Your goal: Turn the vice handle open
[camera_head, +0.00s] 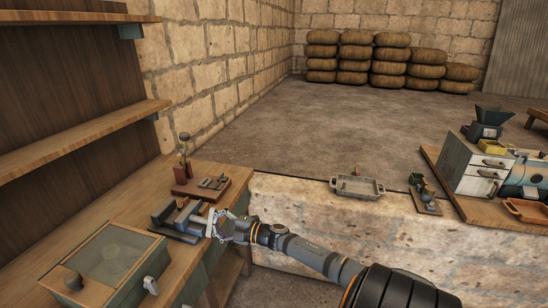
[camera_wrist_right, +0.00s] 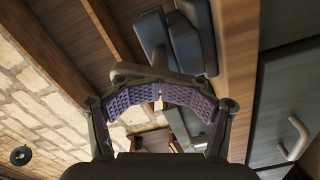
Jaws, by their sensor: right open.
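The dark blue-grey vice (camera_head: 176,219) sits on the wooden workbench, left of my right gripper (camera_head: 212,224). In the right wrist view the vice (camera_wrist_right: 187,42) is at the top middle. A dark grey bar, which looks like the vice handle (camera_wrist_right: 135,70), lies across just beyond the purple-padded fingers of my right gripper (camera_wrist_right: 160,95). The fingers are open and partly cover the vice's end in the head view. I cannot tell whether they touch the handle. My left gripper is not in view.
A box with a glazed lid (camera_head: 112,256) stands on the bench in front of the vice. A reddish tool block (camera_head: 203,187) is behind it. Wooden shelves (camera_head: 85,133) overhang on the left. A grey tray (camera_head: 357,188) lies on the stone ledge to the right.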

